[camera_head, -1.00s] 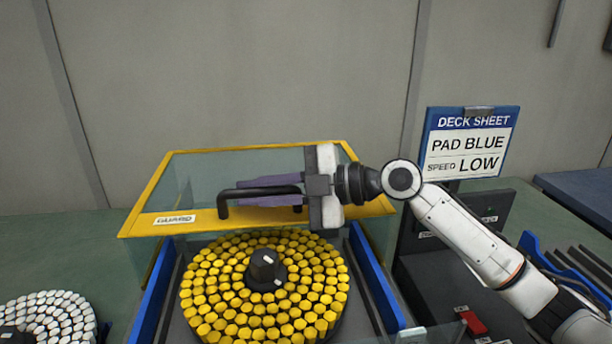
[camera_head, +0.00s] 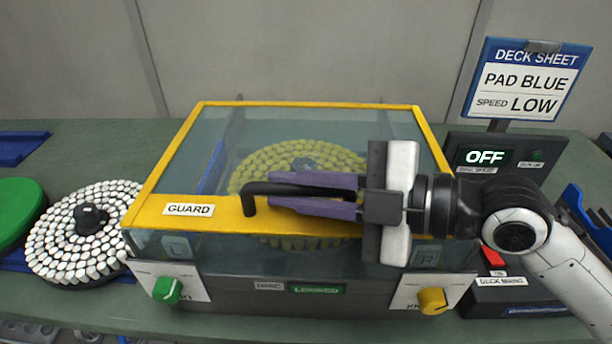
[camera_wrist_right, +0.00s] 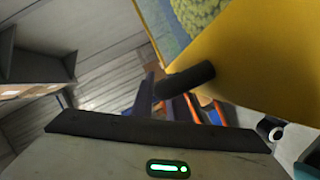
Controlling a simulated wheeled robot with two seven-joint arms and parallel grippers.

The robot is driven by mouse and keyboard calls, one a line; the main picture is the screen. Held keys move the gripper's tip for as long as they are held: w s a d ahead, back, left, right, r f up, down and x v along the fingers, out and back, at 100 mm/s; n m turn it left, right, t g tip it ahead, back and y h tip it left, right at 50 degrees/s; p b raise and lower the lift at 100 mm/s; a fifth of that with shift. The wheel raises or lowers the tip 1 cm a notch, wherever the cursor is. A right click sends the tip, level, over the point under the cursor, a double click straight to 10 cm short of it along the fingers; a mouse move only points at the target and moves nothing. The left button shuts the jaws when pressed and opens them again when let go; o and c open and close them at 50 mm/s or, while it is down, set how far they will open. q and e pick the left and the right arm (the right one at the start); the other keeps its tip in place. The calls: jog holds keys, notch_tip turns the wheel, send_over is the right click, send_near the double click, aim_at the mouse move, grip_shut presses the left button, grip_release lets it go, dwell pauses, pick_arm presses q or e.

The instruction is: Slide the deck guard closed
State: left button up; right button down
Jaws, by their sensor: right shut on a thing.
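The deck guard (camera_head: 200,208) is a clear box lid with a yellow frame and a GUARD label. It lies over the disc of yellow pads (camera_head: 300,165), which shows through the clear top. Its black bar handle (camera_head: 262,188) runs along the front yellow edge. My right gripper (camera_head: 310,193) comes from the right, its purple fingers shut along the handle. In the right wrist view the dark handle (camera_wrist_right: 184,82) and the yellow frame (camera_wrist_right: 275,60) show beyond the gripper body; the fingers are hardly clear there. My left gripper is not in view.
A green knob (camera_head: 167,290) and a yellow knob (camera_head: 432,300) are on the front corners. A green LOCKED label (camera_head: 317,289) sits between. A white pad disc (camera_head: 85,230) lies left. The OFF display (camera_head: 486,157), red switch (camera_head: 493,257) and deck sheet (camera_head: 527,80) stand right.

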jog(key=shift+s+a+f, duration=0.1)
jog(key=shift+s, duration=0.15)
jog(key=c, duration=1.7)
grip_release()
jog(key=shift+s, duration=0.1)
jog(key=shift+d, duration=0.35)
jog(key=shift+b+v, duration=1.65)
jog(key=shift+v, duration=3.25)
jog(key=shift+s, duration=0.1)
